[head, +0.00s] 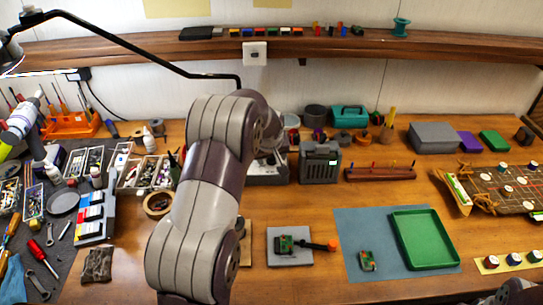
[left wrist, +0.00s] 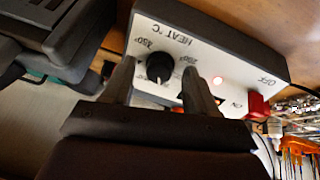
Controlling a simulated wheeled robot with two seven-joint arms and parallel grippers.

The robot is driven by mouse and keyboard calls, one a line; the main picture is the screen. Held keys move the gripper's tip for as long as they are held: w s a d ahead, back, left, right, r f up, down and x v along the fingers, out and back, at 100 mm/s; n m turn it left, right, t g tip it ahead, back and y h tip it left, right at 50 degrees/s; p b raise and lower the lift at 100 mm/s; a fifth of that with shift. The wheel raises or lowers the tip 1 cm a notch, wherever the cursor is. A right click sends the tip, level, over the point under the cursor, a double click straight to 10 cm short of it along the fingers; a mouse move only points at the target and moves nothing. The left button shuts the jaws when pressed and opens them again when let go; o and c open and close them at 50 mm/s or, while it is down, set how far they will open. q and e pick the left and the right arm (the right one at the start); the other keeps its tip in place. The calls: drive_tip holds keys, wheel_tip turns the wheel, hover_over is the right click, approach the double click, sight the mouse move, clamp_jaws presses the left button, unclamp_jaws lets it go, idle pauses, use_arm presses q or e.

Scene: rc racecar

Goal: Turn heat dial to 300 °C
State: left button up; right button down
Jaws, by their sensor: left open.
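The heat dial (left wrist: 160,66) is a black round knob on a pale control box (left wrist: 225,50), seen upside down in the left wrist view. The print reads "HEAT °C", with 350° and 200° marks near the knob. The knob's exact setting is too small to read. My left gripper (left wrist: 159,70) is open, with one finger on each side of the knob; I cannot tell if they touch it. In the head view, my arm hides most of the box (head: 268,174).
A dark grey unit (head: 320,162) stands just right of the box. A shelf (head: 130,47) runs along the back wall. The bench between the pads is fairly clear.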

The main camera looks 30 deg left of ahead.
use_arm(q)
drive_tip(key=b+v, duration=0.1)
drive_tip(key=v, duration=1.1)
drive_tip(key=shift+r, duration=0.25)
drive_tip(key=shift+s, duration=0.15)
